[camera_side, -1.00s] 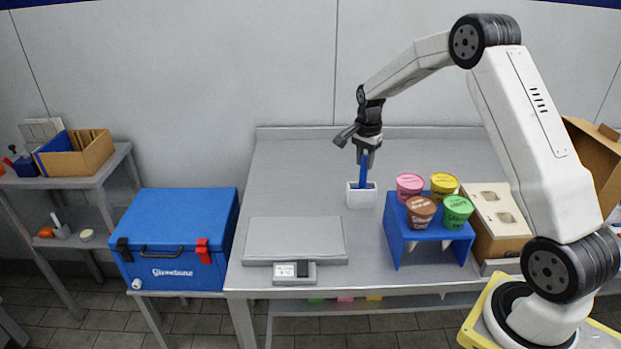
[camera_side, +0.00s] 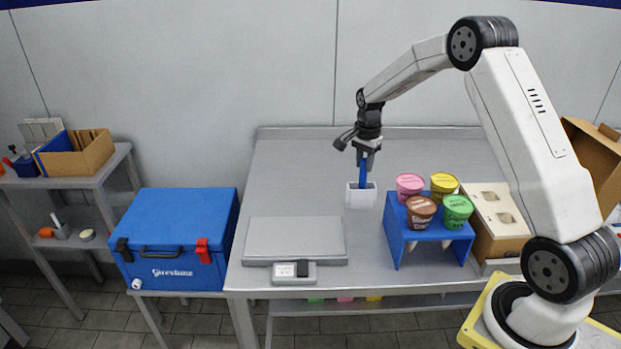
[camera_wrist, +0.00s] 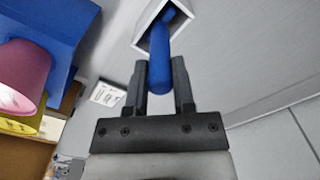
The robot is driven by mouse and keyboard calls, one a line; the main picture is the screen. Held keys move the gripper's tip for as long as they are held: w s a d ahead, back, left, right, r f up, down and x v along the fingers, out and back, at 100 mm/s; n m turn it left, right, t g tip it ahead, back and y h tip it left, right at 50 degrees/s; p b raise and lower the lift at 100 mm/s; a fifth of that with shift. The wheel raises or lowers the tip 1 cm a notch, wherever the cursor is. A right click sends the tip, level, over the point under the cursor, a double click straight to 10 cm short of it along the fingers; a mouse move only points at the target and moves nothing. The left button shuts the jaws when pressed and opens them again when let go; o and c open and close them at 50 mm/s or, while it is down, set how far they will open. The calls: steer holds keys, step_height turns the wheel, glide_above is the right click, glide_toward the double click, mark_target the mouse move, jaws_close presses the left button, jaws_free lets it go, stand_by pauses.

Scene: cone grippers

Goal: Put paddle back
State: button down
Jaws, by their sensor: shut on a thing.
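The blue paddle (camera_side: 363,174) stands upright with its lower part inside the small white holder (camera_side: 361,197) on the table. In the wrist view the paddle handle (camera_wrist: 159,62) runs into the mouth of the white holder (camera_wrist: 146,22). My gripper (camera_side: 367,160) is above the holder and shut on the top of the handle. In the wrist view the fingers of my gripper (camera_wrist: 159,78) stand on either side of it. The paddle's lower end is hidden inside the holder.
A blue stand (camera_side: 418,241) with several coloured cups is close to the right of the holder. A grey scale (camera_side: 295,239) lies at front left, and a blue cooler (camera_side: 175,240) stands left of the table. The table behind the holder is clear.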

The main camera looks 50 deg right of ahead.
steer(key=shift+f, duration=0.15)
steer(key=shift+c, duration=1.9)
jaws_free()
steer(key=shift+r, duration=3.9)
steer(key=s+a+f+n+t, duration=0.1)
steer(key=s+a+f+n, duration=0.1)
steer(key=s+a+n, duration=0.7)
steer(key=s+a+f+n+t, duration=0.1)
steer(key=s+a+f+n, duration=0.2)
steer(key=s+a+n, duration=0.6)
steer(key=s+a, duration=0.1)
steer(key=a, duration=0.3)
steer(key=shift+a+t, duration=0.15)
steer(key=shift+t, duration=0.15)
